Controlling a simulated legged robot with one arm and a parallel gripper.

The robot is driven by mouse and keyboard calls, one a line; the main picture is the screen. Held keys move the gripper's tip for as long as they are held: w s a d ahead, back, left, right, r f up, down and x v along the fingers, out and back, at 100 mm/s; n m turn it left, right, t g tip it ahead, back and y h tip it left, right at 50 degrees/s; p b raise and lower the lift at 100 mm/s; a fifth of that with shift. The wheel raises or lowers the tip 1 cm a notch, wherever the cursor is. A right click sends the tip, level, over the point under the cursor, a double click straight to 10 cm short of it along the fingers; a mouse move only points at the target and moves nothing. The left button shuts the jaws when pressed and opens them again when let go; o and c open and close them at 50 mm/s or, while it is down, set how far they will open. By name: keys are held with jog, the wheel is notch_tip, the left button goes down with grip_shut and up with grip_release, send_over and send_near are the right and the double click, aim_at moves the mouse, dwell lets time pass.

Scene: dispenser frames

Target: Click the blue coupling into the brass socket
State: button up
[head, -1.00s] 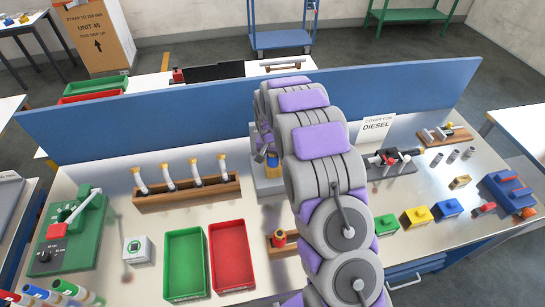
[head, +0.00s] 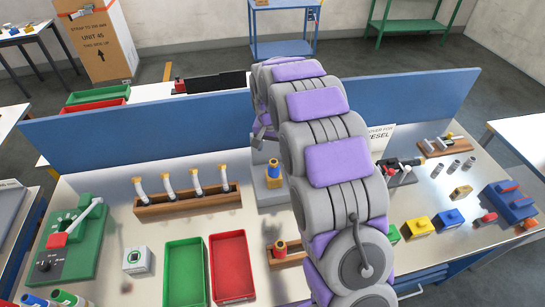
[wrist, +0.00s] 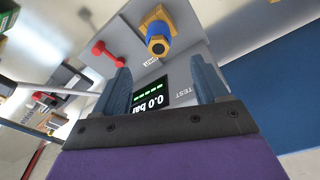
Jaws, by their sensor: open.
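The blue coupling (head: 273,172) stands upright on the grey test unit (head: 264,196), with an orange-brass end on top. In the wrist view the blue coupling (wrist: 158,33) shows its brass hex end towards me. A brass square piece, seemingly the brass socket (wrist: 150,14), sits directly behind it against the unit's face. I cannot tell whether the coupling is fully seated. My gripper (wrist: 160,75) is open and empty, its two fingers apart, with the coupling beyond the fingertips. In the head view my arm hides much of the gripper, which is above and behind the coupling.
The unit's display (wrist: 152,93) reads 0.0 bar; a red handle (wrist: 107,53) is beside it. A hose rack (head: 188,204), a green tray (head: 184,272) and a red tray (head: 231,267) are left. A blue panel (head: 150,128) runs behind.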

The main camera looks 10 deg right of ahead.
aim_at(273, 161)
jog(key=r, duration=0.4)
jog(key=shift+s+a+r, duration=0.2)
jog(key=shift+s+r, duration=0.1)
jog(key=shift+r, duration=0.05)
jog(key=shift+p, duration=0.3)
jog(key=shift+c, duration=1.3)
jog(key=shift+w+f+m+p, duration=0.3)
jog(key=shift+w+p, duration=0.1)
jog(key=shift+p, duration=0.85)
jog(key=c, duration=0.3)
jog(key=p, duration=0.1)
jog(key=f+p, duration=0.1)
jog(key=w+f+m+g+p, duration=0.1)
jog(key=shift+d+f+y+p, duration=0.15)
jog(key=shift+d+y+p, duration=0.15)
jog(key=shift+d+y, duration=0.1)
jog(key=c, duration=0.4)
jog(key=shift+s+d+f+p, duration=0.1)
jog(key=shift+d+f+p, duration=0.05)
jog(key=shift+f+p, duration=0.35)
jog(key=c, duration=0.3)
jog(key=shift+f+m, duration=0.25)
jog(key=shift+m, duration=0.05)
grip_shut()
jog(key=shift+f+b, duration=0.35)
jog(key=shift+f, duration=2.65)
